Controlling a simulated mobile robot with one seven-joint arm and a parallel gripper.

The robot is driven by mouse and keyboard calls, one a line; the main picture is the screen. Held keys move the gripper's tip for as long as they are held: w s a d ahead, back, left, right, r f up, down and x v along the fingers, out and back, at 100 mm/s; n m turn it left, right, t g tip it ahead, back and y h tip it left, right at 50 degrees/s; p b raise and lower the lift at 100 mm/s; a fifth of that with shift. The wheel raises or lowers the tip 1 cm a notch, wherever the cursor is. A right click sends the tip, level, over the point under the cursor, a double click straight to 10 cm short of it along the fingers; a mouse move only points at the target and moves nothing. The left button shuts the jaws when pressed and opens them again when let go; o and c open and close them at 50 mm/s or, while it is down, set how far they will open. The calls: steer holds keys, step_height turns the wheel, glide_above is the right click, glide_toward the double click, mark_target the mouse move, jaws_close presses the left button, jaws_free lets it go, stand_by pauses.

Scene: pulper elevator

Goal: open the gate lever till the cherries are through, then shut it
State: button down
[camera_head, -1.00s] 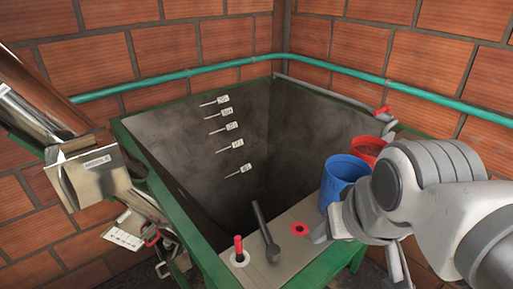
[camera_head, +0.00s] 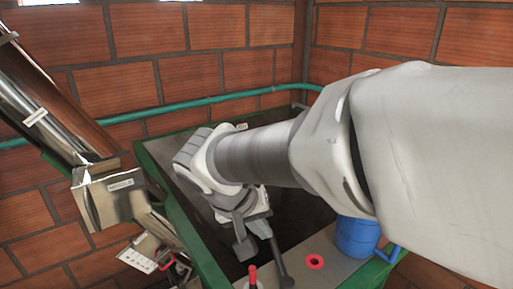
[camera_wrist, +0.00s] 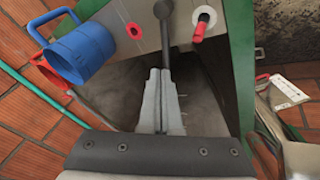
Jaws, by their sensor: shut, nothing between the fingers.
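The dark grey lever (camera_head: 280,262), which looks like the gate lever, stands on the grey deck at the hopper's front and leans toward the hopper. The wrist view shows its base and shaft (camera_wrist: 168,42). My gripper (camera_wrist: 160,72) is shut and empty, its fingertips close by the lever's free end. I cannot tell whether they touch it. In the head view my gripper (camera_head: 252,238) is over the hopper, just beyond the lever. No cherries are visible.
A red-handled lever (camera_head: 252,274) stands left of the dark lever. A red ring (camera_head: 314,262) is on the deck to the right. A blue jug (camera_head: 356,240) stands right of that. A red container (camera_wrist: 48,68) shows beside it. A metal chute (camera_head: 112,196) is at left.

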mark_target(278, 257)
steer(key=w+a+f, duration=0.1)
steer(key=a+f, duration=0.1)
steer(key=a, duration=0.5)
steer(key=w+d+f+p, duration=0.2)
steer(key=w+d+f, duration=0.3)
steer(key=d+f, duration=0.2)
steer(key=shift+w+f+t, duration=0.3)
steer(key=shift+f+t, duration=0.1)
steer(key=shift+f, duration=0.6)
steer(key=shift+d, duration=0.1)
steer(key=shift+d+h, duration=0.1)
steer(key=shift+h, duration=0.2)
steer(key=shift+w+d+b, duration=0.15)
steer(key=shift+d+b, duration=0.05)
steer(key=shift+b, duration=0.25)
